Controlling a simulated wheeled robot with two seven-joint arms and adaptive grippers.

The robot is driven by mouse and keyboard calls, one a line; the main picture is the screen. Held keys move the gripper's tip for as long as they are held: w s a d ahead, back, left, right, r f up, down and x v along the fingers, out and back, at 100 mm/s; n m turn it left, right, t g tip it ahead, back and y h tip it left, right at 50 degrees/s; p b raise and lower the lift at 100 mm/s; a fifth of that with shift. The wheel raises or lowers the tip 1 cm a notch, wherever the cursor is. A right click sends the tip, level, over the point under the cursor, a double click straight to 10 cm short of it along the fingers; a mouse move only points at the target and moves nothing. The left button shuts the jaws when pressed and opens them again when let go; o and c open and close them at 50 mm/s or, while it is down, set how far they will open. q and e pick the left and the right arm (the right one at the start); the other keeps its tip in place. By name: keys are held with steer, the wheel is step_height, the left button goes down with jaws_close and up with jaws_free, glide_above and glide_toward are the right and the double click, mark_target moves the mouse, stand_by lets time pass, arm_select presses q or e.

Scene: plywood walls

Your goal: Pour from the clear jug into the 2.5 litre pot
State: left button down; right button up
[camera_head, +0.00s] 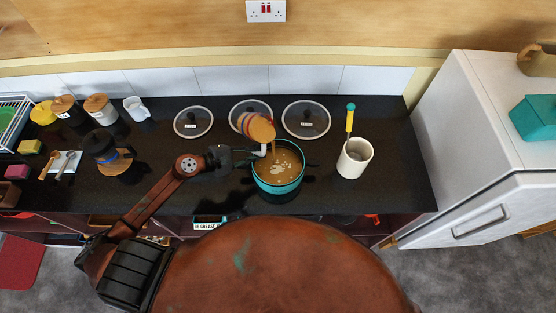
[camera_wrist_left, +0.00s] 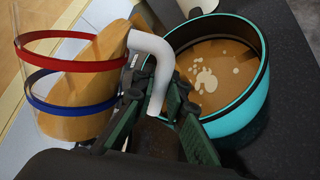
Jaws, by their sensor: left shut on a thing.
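The clear jug (camera_head: 256,126) is tilted over the pot, with brown liquid inside and coloured bands around it. In the left wrist view the jug (camera_wrist_left: 72,88) shows a red and a blue band and a white handle (camera_wrist_left: 152,62). My left gripper (camera_head: 258,151) is shut on the handle, left of the pot. The gripper also shows in the left wrist view (camera_wrist_left: 160,110). The teal pot (camera_head: 279,185) stands on the black counter and holds brown liquid with pale patches. A brown stream runs from the jug into the pot. My right gripper is not in view.
Three lids (camera_head: 193,122) lie along the back of the counter (camera_head: 390,180). A white crock (camera_head: 355,158) with a yellow-handled utensil stands right of the pot. A coffee maker (camera_head: 106,152) and canisters (camera_head: 100,108) stand at left. A white fridge (camera_head: 465,150) is at right.

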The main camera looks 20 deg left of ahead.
arm_select(q)
steer(key=shift+w+a+f+m+t+y+p, duration=0.2)
steer(key=shift+a+f+m+t+y+p, duration=0.25)
steer(key=shift+p, duration=0.6)
stand_by(2.2)
